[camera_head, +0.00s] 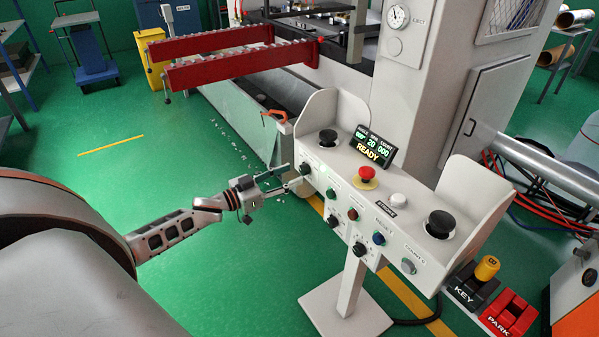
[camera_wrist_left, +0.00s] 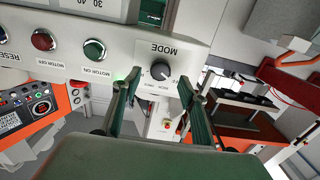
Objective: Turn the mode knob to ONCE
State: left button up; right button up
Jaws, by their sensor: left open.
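The mode knob (camera_head: 305,168) is a small dark round knob at the left end of the grey control console's front face. In the left wrist view the knob (camera_wrist_left: 160,70) shows near the upside-down word MODE, with small labels too fine to read surely; its setting is unclear. My left gripper (camera_head: 286,179) is open in front of the knob. In the left wrist view its green fingers (camera_wrist_left: 158,79) stand apart, one on each side of the knob in the picture. Whether they touch it cannot be told. My right gripper is not in view.
The green MOTOR ON button (camera_wrist_left: 94,49) is beside the knob, then the red MOTOR OFF button (camera_wrist_left: 44,40). On the console top are a display (camera_head: 371,147) reading READY and a red mushroom button (camera_head: 366,174). A red clamp-like part (camera_head: 275,114) stands behind the gripper.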

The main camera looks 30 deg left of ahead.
aim_at(301, 171)
pick_arm(q)
jog(key=shift+x, duration=2.1)
jog(key=c, duration=1.1)
